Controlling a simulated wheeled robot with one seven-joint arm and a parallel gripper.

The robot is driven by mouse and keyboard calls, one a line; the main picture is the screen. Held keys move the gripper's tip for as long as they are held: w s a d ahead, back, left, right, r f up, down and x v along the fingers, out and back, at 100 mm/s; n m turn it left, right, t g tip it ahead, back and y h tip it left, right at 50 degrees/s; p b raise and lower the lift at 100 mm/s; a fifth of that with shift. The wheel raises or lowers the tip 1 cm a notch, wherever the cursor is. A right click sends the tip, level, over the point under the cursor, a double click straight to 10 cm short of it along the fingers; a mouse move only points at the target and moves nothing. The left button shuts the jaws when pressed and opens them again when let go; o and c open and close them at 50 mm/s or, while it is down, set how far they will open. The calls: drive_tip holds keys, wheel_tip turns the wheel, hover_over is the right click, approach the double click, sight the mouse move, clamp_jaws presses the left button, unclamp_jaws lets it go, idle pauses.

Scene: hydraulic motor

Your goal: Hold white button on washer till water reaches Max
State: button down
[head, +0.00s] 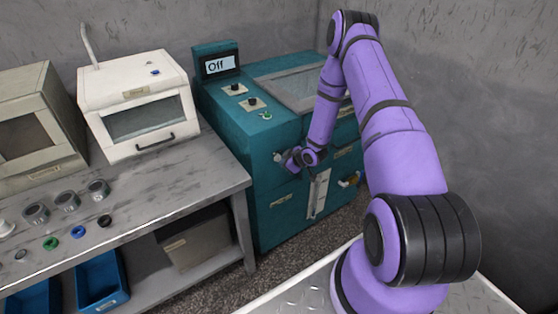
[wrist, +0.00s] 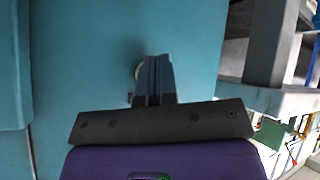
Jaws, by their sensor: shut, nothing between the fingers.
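The teal washer (head: 233,135) stands behind the bench's right end, and its display (head: 219,65) reads "Off". The white button (head: 277,156) is a small round knob on the washer's front. In the wrist view the button (wrist: 138,72) shows only as a pale edge beside the fingertips. My gripper (head: 285,158) is shut and empty, with its tips at the button. In the wrist view my gripper (wrist: 157,62) points at the teal panel and partly covers the button; I cannot tell whether it touches. A pale upright level gauge (head: 318,193) is on the front; its water level is too small to read.
The grey bench (head: 150,190) carries a white box-shaped machine (head: 140,105), a beige one (head: 38,125) and several small rings and caps. Blue bins and a grey box (head: 198,240) sit below. A valve handle (head: 350,181) juts out right of the gauge.

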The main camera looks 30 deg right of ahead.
drive_tip(key=shift+w, duration=0.4)
idle(5.7)
drive_tip(key=shift+s, duration=0.15)
idle(1.5)
drive_tip(key=shift+s, duration=0.65)
